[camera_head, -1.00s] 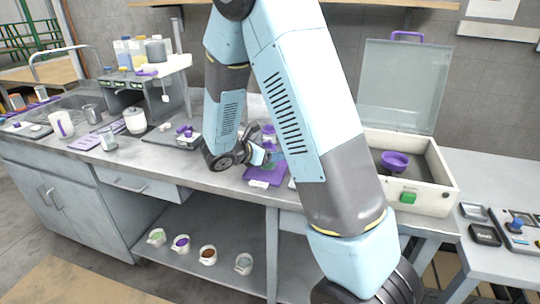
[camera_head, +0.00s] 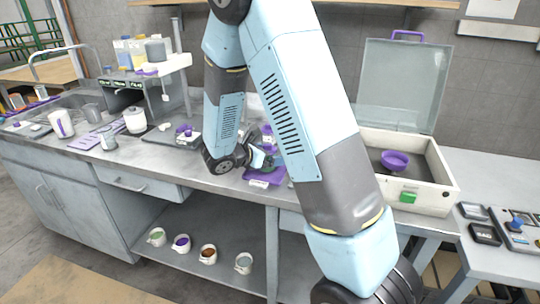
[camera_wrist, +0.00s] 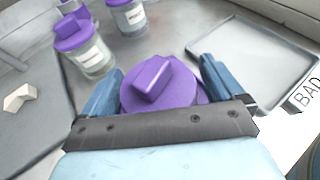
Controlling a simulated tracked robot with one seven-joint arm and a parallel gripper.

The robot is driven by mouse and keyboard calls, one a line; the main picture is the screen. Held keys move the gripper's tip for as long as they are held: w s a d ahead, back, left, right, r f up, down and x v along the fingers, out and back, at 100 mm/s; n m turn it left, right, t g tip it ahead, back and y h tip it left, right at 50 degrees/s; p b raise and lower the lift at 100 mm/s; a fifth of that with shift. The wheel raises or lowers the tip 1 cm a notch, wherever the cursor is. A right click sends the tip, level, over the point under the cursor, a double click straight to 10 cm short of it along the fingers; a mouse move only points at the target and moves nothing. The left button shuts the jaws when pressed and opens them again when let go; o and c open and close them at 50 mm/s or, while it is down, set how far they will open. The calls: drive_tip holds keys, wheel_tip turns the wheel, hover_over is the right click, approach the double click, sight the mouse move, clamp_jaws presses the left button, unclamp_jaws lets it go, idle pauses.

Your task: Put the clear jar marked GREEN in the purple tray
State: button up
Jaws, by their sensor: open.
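In the wrist view, my gripper (camera_wrist: 162,70) is open, with one blue finger on each side of a purple lid (camera_wrist: 160,88) with a raised block handle. The body and label under this lid are hidden. Two clear jars with purple lids show beyond: one at upper left (camera_wrist: 92,58) and one at the top (camera_wrist: 130,18). Their labels are too small to read, so I cannot tell which jar is marked GREEN. In the head view, my gripper (camera_head: 262,158) is low over the bench, beside a purple tray (camera_head: 262,178) with a white label. My arm partly covers this area.
A pale tray marked BAD (camera_wrist: 262,62) lies right of the gripper in the wrist view. An open case (camera_head: 425,195) holding a purple bowl (camera_head: 395,160) stands at right. Several cups sit on the lower shelf (camera_head: 205,275). A white canister (camera_head: 135,121) stands on the left bench.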

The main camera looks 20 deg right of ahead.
drive_tip(key=v, duration=1.2)
drive_tip(key=shift+d+r, duration=0.1)
drive_tip(key=shift+r, duration=0.05)
drive_tip(key=s+d+r+m+y, duration=0.4)
drive_tip(key=s+r+m+y, duration=0.2)
drive_tip(key=s+m, duration=0.5)
drive_tip(key=s+d+r+m+y, duration=0.4)
drive_tip(key=s+r+m+y, duration=0.2)
drive_tip(key=s+r+m, duration=0.5)
drive_tip(key=shift+s+d+r+m+y, duration=0.3)
drive_tip(key=shift+s+y, duration=0.1)
drive_tip(key=shift+s, duration=0.65)
